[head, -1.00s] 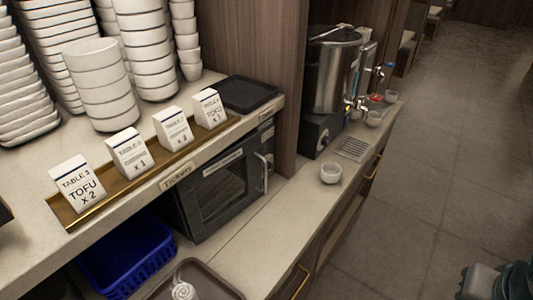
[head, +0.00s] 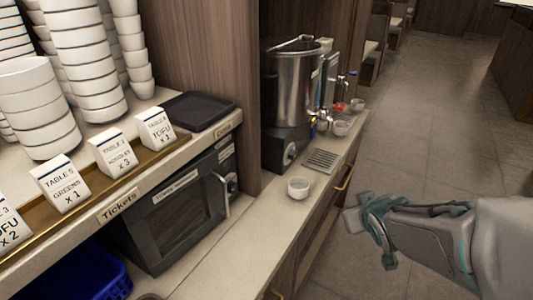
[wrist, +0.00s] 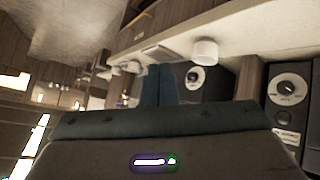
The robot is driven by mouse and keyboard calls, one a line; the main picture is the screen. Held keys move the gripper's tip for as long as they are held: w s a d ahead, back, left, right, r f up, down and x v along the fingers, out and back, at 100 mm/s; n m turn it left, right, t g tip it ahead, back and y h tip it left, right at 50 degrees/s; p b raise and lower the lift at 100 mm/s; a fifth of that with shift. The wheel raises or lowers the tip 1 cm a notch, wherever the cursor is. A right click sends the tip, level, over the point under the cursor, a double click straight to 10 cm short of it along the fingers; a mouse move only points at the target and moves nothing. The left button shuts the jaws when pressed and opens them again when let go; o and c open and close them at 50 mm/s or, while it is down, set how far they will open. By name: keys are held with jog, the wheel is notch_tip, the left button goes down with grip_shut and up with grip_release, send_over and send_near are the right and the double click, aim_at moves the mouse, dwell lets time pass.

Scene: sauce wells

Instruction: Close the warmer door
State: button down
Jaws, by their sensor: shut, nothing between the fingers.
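The warmer (head: 165,232) is a dark box under the ticket shelf in the head view. Its door (head: 178,222) has a dark window, and a pale upright handle (head: 224,193) stands out at its right edge. The door's right edge seems to sit slightly forward of the knob panel (head: 230,178); I cannot tell how far it is ajar. A panel with a knob (wrist: 289,90) shows at the right of the wrist view, but the door does not show clearly there. My gripper (head: 360,219) is shut and empty, out over the floor right of the counter, apart from the warmer.
A white cup (head: 299,188) stands on the counter right of the warmer. Behind it are a drip grate (head: 321,160) and a steel urn (head: 289,85). A blue basket (head: 75,274) is left of the warmer. Drawer handles (head: 344,178) project from the counter front. The floor aisle is clear.

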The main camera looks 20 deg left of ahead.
jog(key=w+a+f+n+y+b, duration=0.1)
jog(key=a+f+n+y+b, duration=0.2)
jog(key=a+y, duration=0.5)
jog(key=s+a+r+n+g+y, duration=0.1)
jog(key=s+a+n+y, duration=0.1)
jog(key=s+a+y, duration=0.3)
jog(key=s+a+r+n+g+y, duration=0.1)
jog(key=a+n+g+y, duration=0.1)
jog(key=a, duration=0.5)
jog(key=p+x, duration=0.7)
jog(key=x, duration=0.7)
jog(key=shift+w+d, duration=0.2)
jog(key=shift+w, duration=0.15)
